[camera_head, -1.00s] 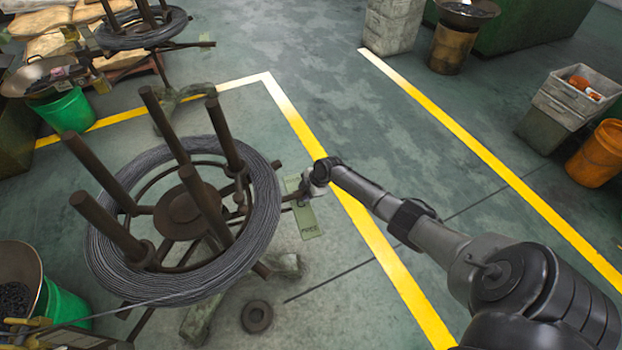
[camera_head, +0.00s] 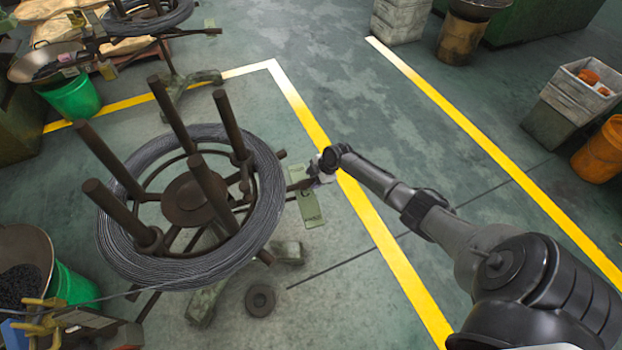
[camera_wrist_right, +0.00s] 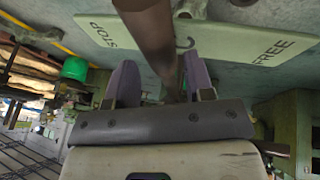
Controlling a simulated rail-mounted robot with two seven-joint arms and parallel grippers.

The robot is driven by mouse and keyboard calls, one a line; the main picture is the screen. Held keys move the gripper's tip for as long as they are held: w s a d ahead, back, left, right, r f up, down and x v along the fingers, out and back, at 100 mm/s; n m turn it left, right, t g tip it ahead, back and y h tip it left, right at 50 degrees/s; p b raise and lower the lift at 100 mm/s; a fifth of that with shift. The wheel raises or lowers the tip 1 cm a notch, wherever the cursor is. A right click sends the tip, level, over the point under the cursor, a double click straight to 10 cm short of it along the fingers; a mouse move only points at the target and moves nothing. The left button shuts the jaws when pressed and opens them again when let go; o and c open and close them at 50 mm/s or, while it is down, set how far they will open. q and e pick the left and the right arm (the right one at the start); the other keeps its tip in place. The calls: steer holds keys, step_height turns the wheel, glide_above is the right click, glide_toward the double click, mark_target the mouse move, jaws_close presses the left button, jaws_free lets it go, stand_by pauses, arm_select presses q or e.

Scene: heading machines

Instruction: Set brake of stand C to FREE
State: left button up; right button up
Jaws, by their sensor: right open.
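Stand C holds a grey wire coil (camera_head: 265,205) on a dark reel with upright posts, left of centre in the head view. Its pale green brake plate (camera_head: 310,206) sticks out on the right; in the wrist view the plate (camera_wrist_right: 235,45) reads STOP at left, C in the middle and FREE at right. The dark brown brake lever (camera_wrist_right: 152,30) crosses the plate between STOP and C and runs down between my fingers. My right gripper (camera_head: 316,171) is at the lever's outer end; its purple fingers (camera_wrist_right: 160,85) are apart, one each side of the lever. Contact is unclear. My left gripper is not seen.
Another coil stand (camera_head: 145,22) is at the upper left. A green bucket (camera_head: 72,98) and a pan (camera_head: 22,262) are at the left. A dark ring (camera_head: 260,300) lies on the floor. The floor between the yellow lines (camera_head: 450,110) is clear.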

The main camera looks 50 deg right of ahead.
steer(key=p+v, duration=0.4)
steer(key=v, duration=0.7)
steer(key=shift+w+f, duration=0.1)
steer(key=shift+c, duration=0.3)
